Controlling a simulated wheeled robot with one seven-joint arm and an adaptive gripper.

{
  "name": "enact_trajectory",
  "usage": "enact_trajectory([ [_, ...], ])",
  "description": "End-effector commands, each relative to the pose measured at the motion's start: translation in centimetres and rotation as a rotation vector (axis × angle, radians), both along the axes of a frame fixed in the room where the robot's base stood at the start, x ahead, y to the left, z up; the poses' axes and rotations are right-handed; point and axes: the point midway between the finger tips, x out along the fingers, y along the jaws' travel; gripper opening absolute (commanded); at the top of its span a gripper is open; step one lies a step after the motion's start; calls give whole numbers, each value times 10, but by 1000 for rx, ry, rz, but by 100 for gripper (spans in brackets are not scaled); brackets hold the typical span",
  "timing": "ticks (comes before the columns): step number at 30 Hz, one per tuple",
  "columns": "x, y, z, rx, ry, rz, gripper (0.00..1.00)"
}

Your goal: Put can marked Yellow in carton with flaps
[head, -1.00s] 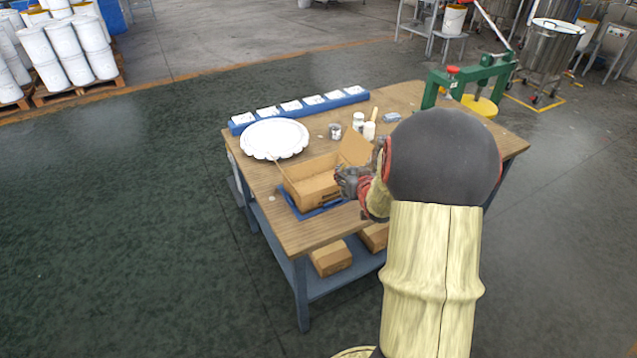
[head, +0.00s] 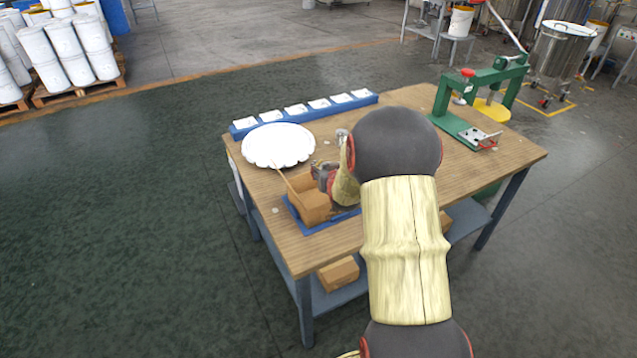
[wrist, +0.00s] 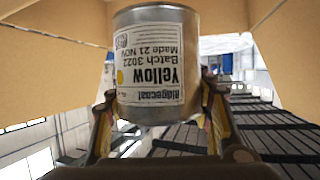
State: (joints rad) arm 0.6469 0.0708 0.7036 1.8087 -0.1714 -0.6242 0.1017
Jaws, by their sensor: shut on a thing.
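The can marked Yellow (wrist: 155,75) is a silver metal can with a white label, which reads upside down in the wrist view. My gripper (wrist: 158,112) is shut on it, one finger on each side. The open cardboard carton (head: 312,207) stands near the table's left front edge in the head view. Its brown cardboard also shows behind and on both sides of the can in the wrist view (wrist: 285,50). In the head view my gripper (head: 325,174) is at the carton, and my arm hides part of it. How deep the can sits in it I cannot tell.
The carton stands on a blue mat (head: 330,222) on the wooden table (head: 400,225). A white scalloped dish (head: 278,146) is behind it, with a blue rack of white cards (head: 305,113) beyond. A green press (head: 470,110) stands at the right back.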

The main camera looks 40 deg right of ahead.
Motion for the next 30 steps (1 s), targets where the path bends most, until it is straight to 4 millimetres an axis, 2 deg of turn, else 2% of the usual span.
enact_trajectory([
  [1, 8, 2, -12, 0, 0, 2, 9],
  [6, 23, 3, -27, -1, -2, 1, 9],
  [13, 31, 4, -38, -1, -1, 1, 9],
  [19, 33, 4, -68, 0, 0, -1, 9],
  [30, 33, 4, -72, -2, -3, 0, 9],
])
